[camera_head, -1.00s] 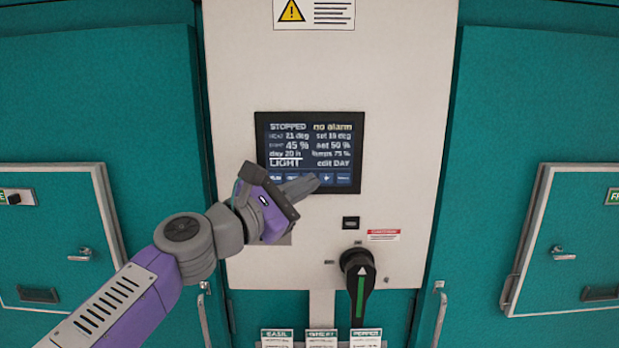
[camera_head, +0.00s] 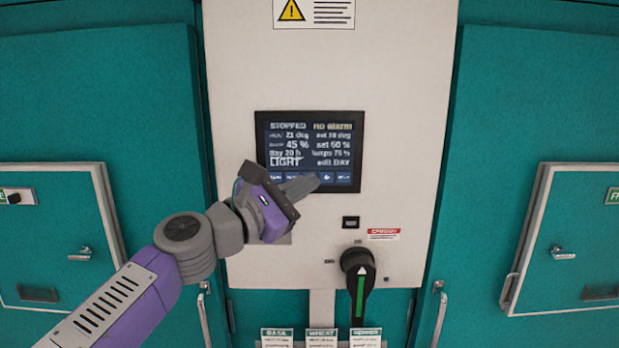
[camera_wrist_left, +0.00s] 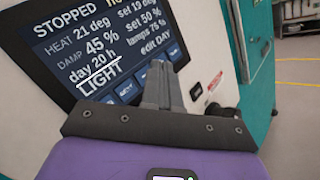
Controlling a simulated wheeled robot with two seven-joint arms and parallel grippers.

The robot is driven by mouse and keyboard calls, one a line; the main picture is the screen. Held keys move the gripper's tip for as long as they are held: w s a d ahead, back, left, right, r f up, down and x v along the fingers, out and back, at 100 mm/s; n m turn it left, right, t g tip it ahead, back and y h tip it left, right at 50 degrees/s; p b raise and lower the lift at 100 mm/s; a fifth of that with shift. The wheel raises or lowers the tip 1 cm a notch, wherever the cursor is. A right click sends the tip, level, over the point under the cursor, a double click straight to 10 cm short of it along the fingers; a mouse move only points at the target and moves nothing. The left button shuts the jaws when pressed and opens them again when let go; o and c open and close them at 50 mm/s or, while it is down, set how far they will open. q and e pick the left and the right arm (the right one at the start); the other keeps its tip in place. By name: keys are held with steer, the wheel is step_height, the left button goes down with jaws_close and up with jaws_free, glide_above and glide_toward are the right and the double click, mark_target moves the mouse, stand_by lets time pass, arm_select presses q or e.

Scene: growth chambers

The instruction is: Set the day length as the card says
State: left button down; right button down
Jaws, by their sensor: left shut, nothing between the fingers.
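The display screen (camera_head: 310,140) on the white panel reads STOPPED, no alarm, 21 deg, 45 %, day 20 h, LIGHT and edit DAY. It also shows in the left wrist view (camera_wrist_left: 85,50), with a row of blue keys (camera_wrist_left: 130,90) along its bottom. My left gripper (camera_head: 316,182) is shut and empty, its fingertips at the lower part of the screen over the key row. I cannot tell whether they touch a key. Cards headed BASIL (camera_head: 277,338), WHEAT (camera_head: 321,338) and a third crop (camera_head: 366,338) hang below the panel; their small text is unreadable. My right gripper is not in view.
A black rotary handle (camera_head: 358,275) with a green stripe sticks out below the screen. A small black button or window (camera_head: 351,223) and a red-headed label (camera_head: 383,235) sit above it. Teal chamber doors (camera_head: 100,90) flank the panel, with latches.

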arm_select(q)
steer(key=shift+w, duration=0.1)
stand_by(0.7)
steer(key=shift+w, duration=0.35)
steer(key=shift+w, duration=0.3)
stand_by(0.6)
steer(key=shift+s, duration=0.75)
steer(key=shift+s+b, duration=0.3)
steer(key=shift+s, duration=2.2)
stand_by(0.6)
